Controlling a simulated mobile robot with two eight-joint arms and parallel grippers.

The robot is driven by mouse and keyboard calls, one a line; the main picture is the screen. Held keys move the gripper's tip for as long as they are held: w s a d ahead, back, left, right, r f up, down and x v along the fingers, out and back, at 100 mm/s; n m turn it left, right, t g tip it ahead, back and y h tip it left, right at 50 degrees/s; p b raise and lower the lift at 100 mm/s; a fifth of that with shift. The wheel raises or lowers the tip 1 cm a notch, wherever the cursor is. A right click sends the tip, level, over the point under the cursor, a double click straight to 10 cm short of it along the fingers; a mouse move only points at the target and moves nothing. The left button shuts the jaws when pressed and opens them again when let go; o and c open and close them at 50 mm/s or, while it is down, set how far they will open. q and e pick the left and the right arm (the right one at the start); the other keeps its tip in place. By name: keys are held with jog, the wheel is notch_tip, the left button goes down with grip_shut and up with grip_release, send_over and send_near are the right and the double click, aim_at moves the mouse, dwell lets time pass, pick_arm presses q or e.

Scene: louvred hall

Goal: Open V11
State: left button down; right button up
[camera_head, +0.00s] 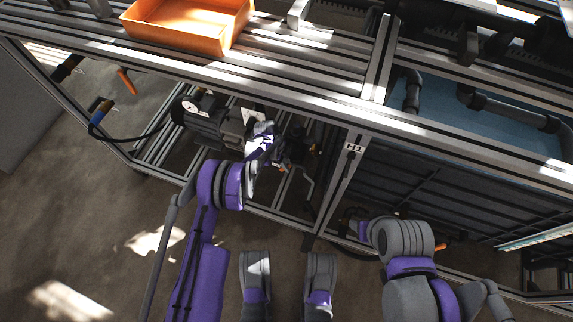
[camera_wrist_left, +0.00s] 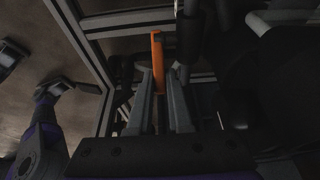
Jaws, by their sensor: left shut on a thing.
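In the left wrist view, an orange lever handle (camera_wrist_left: 157,52) stands between the two grey fingers of my left gripper (camera_wrist_left: 160,88), which is shut on it. In the head view, my left gripper (camera_head: 279,158) reaches in under the bench, among dark pipework; its fingers and the handle are largely hidden there. A small white tag (camera_head: 354,148) sits on the frame post to the right; its text is too small to read surely, so I cannot tell which valve is V11. My right arm's wrist (camera_head: 364,229) is at the lower right; its fingers cannot be made out.
An orange bin (camera_head: 188,25) stands on the slatted metal bench (camera_head: 310,68). Another orange handle (camera_head: 126,81) and a blue-ended hose (camera_head: 101,112) are at the left. A dark motor-like unit with a gauge (camera_head: 190,106) is beside my left arm. Floor at the lower left is clear.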

pick_arm(q)
jog(key=shift+s+d+f+t+y, duration=0.15)
jog(key=shift+d+y, duration=0.15)
jog(key=shift+y, duration=0.2)
jog(key=shift+s+d+f+t+y, duration=0.15)
jog(key=shift+d+y, duration=0.15)
jog(key=shift+y, duration=0.2)
jog(key=y, duration=0.1)
jog(key=f+t+y, duration=0.1)
jog(key=y, duration=0.1)
jog(key=shift+d, duration=0.3)
jog(key=c, duration=0.8)
grip_release()
jog(key=shift+c, duration=0.2)
jog(key=shift+r, duration=0.15)
notch_tip(320, 180, up, 11)
jog(key=d+p, duration=0.1)
jog(key=p, duration=0.1)
jog(key=shift+s+f+p, duration=0.2)
jog(key=shift+p, duration=0.1)
